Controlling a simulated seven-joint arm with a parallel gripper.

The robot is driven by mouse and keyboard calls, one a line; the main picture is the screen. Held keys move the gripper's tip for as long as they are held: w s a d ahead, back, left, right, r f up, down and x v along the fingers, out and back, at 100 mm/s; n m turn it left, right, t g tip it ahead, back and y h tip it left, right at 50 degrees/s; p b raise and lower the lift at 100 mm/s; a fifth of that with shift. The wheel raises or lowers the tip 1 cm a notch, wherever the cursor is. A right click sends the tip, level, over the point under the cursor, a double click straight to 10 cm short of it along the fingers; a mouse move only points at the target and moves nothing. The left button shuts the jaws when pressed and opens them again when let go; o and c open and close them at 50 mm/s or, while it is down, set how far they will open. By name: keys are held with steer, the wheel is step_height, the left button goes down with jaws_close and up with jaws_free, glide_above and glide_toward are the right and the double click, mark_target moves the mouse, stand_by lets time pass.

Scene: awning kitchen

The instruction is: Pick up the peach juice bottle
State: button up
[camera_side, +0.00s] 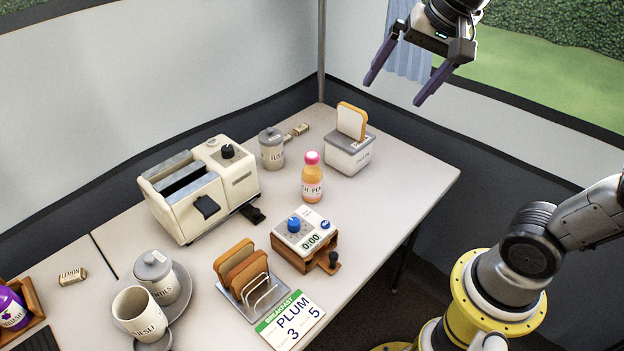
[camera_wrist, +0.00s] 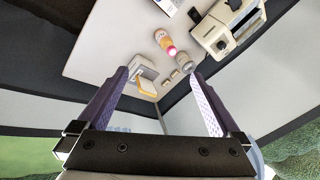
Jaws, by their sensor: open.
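The peach juice bottle (camera_side: 312,182) stands upright on the table, with a pink cap and orange-peach contents. It also shows in the wrist view (camera_wrist: 163,39), with its pink cap toward the camera. My gripper (camera_side: 395,88) is open and empty, high above the table's back right end and well apart from the bottle. In the wrist view its two purple fingers (camera_wrist: 166,84) are spread wide with nothing between them at their tips but the distant table end.
A toast box with bread (camera_side: 348,152) stands right of the bottle and a lidded flour jar (camera_side: 272,152) behind it to the left. A timer (camera_side: 304,234) is in front. A large toaster (camera_side: 200,188) stands left. The table's right front is clear.

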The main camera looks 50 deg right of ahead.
steer(key=w+f+m+g, duration=0.1)
steer(key=w+m, duration=0.2)
steer(key=w, duration=0.5)
steer(key=m+g, duration=0.3)
glide_above(311, 167)
steer(key=w+d, duration=0.1)
step_height(311, 167, down, 14)
steer(key=shift+g, duration=0.5)
step_height(311, 167, down, 11)
steer(key=shift+d+r, duration=0.15)
steer(key=shift+f, duration=2.9)
steer(key=shift+r, duration=0.1)
jaws_close()
